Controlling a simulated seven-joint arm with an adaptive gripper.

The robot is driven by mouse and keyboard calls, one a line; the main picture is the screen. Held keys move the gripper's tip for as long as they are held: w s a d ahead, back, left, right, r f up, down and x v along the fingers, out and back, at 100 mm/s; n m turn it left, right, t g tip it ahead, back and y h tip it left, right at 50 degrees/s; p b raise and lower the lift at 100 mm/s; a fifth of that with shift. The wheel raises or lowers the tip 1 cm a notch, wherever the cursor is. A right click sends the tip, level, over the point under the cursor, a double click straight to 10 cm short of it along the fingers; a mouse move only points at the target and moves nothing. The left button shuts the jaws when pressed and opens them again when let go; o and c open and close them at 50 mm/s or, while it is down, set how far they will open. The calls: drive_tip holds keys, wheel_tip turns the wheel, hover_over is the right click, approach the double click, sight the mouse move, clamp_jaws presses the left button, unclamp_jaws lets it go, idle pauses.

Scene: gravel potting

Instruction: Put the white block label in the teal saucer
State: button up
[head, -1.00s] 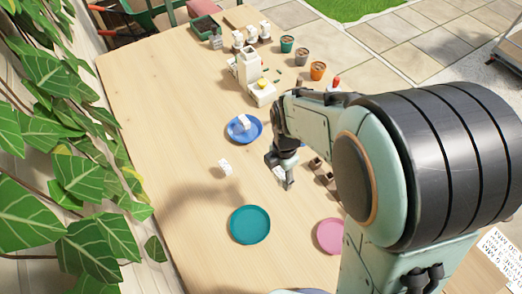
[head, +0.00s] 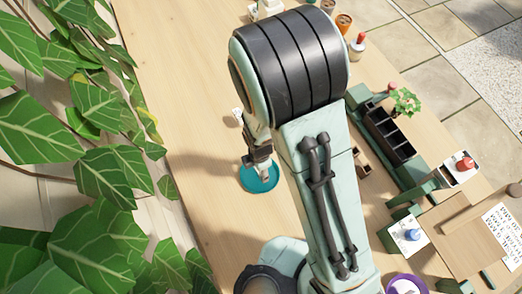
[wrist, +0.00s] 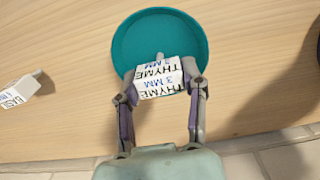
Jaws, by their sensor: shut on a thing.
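My gripper (wrist: 160,88) is shut on a white block label (wrist: 160,77) printed "THYME 3 MM", its fingers on either side of it. The teal saucer (wrist: 127,45) appears behind the block in the wrist view, and the block overlaps its near part. The saucer looks empty otherwise. In the head view my gripper (head: 262,170) is over the teal saucer (head: 250,186). The block is barely visible there, and its height above the saucer is hard to tell.
Another white block (wrist: 18,92) lies on the wooden table left of the saucer in the wrist view. In the head view, a dark compartment tray (head: 390,135), a potted plant (head: 405,101) and a purple dish (head: 407,284) are at the right. Leaves (head: 65,130) fill the left side.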

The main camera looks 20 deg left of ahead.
drive_tip(key=shift+f, duration=0.15)
drive_tip(key=o, duration=1)
drive_tip(key=shift+c, duration=0.2)
wheel_tip(320, 180, up, 12)
drive_tip(key=s+d+r+m, duration=0.3)
drive_tip(key=d+m, duration=0.5)
drive_tip(key=m, duration=0.5)
drive_tip(key=s+d+r+m, duration=0.4)
drive_tip(key=d+r+m, duration=0.2)
drive_tip(key=m, duration=0.6)
drive_tip(key=shift+s+d+r+m+y, duration=0.3)
drive_tip(key=shift+d+m+y, duration=0.1)
drive_tip(key=shift+d, duration=0.8)
